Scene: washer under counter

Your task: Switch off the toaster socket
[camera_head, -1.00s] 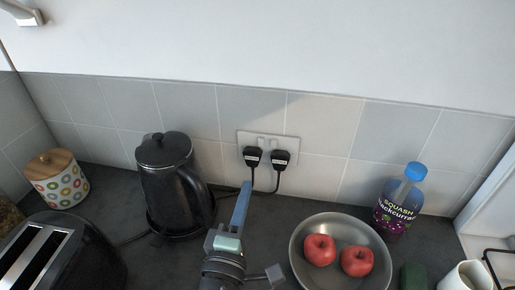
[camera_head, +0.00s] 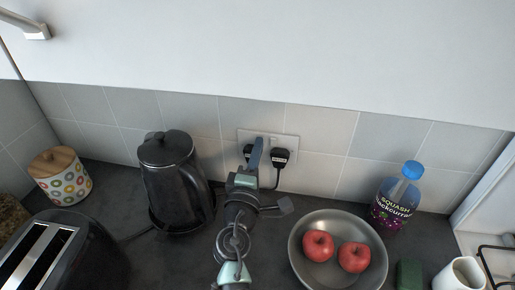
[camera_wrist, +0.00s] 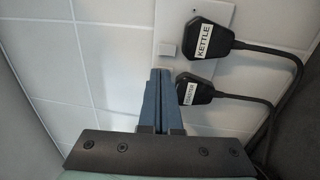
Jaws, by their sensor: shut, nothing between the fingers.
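The double socket plate (camera_head: 284,138) is on the tiled wall, with two black plugs in it. In the wrist view, the plug labelled TOASTER (camera_wrist: 194,90) is partly covered by my gripper, and the plug labelled KETTLE (camera_wrist: 208,38) is above it. One white rocker switch (camera_wrist: 167,49) shows beside the kettle plug. The switch on the toaster side is hidden behind my fingers. My gripper (camera_wrist: 162,75) is shut and empty, its blue fingertips at the plate beside the toaster plug. Contact cannot be told. In the head view my gripper (camera_head: 256,146) overlaps the left plug (camera_head: 247,152).
A black kettle (camera_head: 172,175) stands left of my arm, with a toaster (camera_head: 85,245) and lidded jar (camera_head: 62,180) further left. A metal bowl (camera_head: 335,220) with two apples and a squash bottle (camera_head: 394,205) are right. The wall above the socket is clear.

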